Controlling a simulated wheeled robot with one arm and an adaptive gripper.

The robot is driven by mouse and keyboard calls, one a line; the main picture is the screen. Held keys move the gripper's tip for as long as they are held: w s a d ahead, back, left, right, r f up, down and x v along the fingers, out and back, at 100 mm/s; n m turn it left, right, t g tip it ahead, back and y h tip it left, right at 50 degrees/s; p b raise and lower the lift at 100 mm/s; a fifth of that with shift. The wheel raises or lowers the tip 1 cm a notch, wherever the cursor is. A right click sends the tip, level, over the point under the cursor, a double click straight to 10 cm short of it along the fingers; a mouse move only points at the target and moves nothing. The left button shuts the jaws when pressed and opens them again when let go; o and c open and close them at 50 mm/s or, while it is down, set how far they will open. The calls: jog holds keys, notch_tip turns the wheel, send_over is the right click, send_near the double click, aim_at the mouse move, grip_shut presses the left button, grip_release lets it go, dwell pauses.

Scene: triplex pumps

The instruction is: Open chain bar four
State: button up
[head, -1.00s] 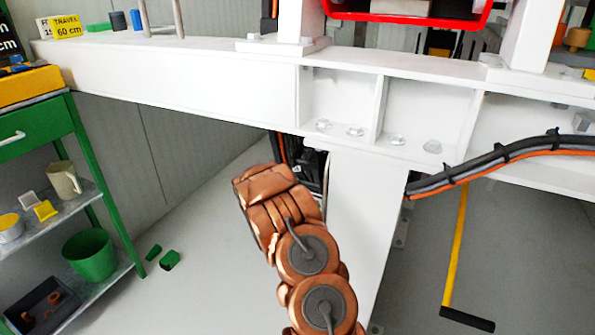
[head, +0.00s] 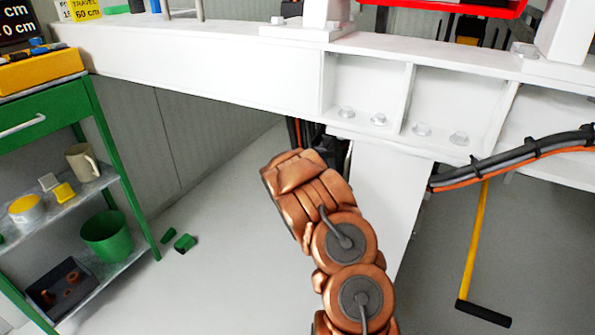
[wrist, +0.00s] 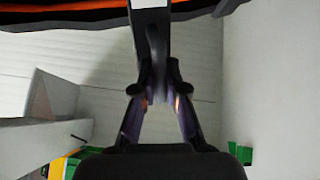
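In the wrist view my gripper (wrist: 160,92) points up, its two fingers leaning in toward each other at the tips. A dark upright bar-like piece (wrist: 156,55) stands at and between the fingertips. Whether they press on it I cannot tell. Above it a dark cable chain (wrist: 70,16) with an orange cable crosses the top. In the head view a dark chain with orange cable (head: 298,130) shows behind my copper-coloured arm, beside the white frame's leg. The gripper is hidden there. I cannot tell which bar is number four.
A white steel frame (head: 210,75) spans the view above my arm. A green shelf cart (head: 100,105) with a mug and green bin stands at left. Green pieces (head: 184,243) lie on the floor. A black cable bundle (head: 510,155) and a yellow-handled tool (head: 474,245) are at right.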

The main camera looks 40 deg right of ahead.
jog(key=o, duration=0.4)
jog(key=shift+o, duration=0.2)
jog(key=shift+s, duration=0.1)
jog(key=v, duration=0.7)
jog(key=shift+a, duration=0.15)
jog(key=shift+s, duration=0.1)
